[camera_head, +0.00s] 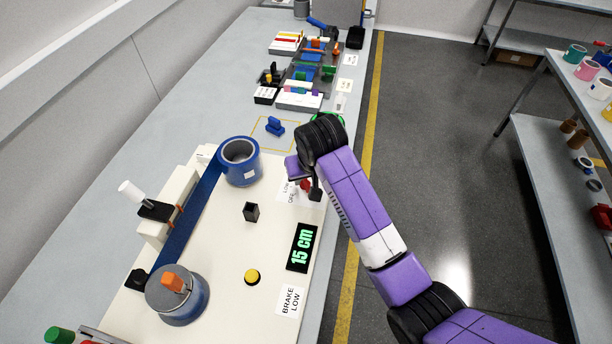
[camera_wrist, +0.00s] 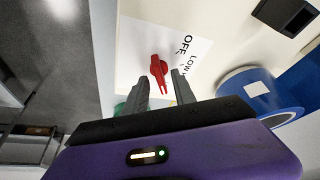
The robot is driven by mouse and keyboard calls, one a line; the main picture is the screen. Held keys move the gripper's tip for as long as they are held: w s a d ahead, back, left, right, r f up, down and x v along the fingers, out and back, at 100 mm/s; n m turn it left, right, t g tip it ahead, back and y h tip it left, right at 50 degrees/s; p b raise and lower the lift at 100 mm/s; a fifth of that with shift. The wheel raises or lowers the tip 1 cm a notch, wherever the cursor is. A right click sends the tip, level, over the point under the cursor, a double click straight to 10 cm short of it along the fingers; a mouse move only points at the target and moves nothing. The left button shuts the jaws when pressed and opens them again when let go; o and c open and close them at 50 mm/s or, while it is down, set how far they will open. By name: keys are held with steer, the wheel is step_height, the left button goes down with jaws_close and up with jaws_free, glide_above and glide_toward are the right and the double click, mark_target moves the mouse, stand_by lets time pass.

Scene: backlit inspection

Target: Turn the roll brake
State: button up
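The red knob (camera_wrist: 159,70) is on the cream panel beside a white label (camera_wrist: 187,48) reading OFF and LOW; the rest of the label is partly hidden. It also shows in the head view (camera_head: 305,185), partly behind my arm. In the wrist view my gripper (camera_wrist: 160,76) is open, with its grey fingertips apart on either side of the knob's lower part. I cannot tell whether they touch it. The knob's pointer end aims down, toward the gripper.
Blue rolls (camera_head: 239,162) and (camera_head: 180,294) stand on the panel, with a black post (camera_head: 251,211), a yellow button (camera_head: 252,277) and a display reading 15 cm (camera_head: 302,247). Several small parts (camera_head: 300,90) lie at the back of the bench. A shelf stands right.

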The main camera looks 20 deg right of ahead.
steer(key=v, duration=0.7)
steer(key=shift+r+b, duration=0.4)
steer(key=shift+s, duration=0.15)
steer(key=w+a+r+t, duration=0.1)
steer(key=w+r+t, duration=0.4)
steer(key=w+r, duration=0.15)
steer(key=s+f+t+b, duration=0.1)
steer(key=s+f+t, duration=0.1)
steer(key=s, duration=2.1)
steer(key=s+d+f+n+t+b, duration=0.1)
steer(key=s+f+t, duration=0.2)
steer(key=s, duration=2)
steer(key=shift+s+d+f+y+b, duration=0.25)
steer(key=shift+d+f+y+b, duration=0.05)
steer(key=shift+d+f+b, duration=0.1)
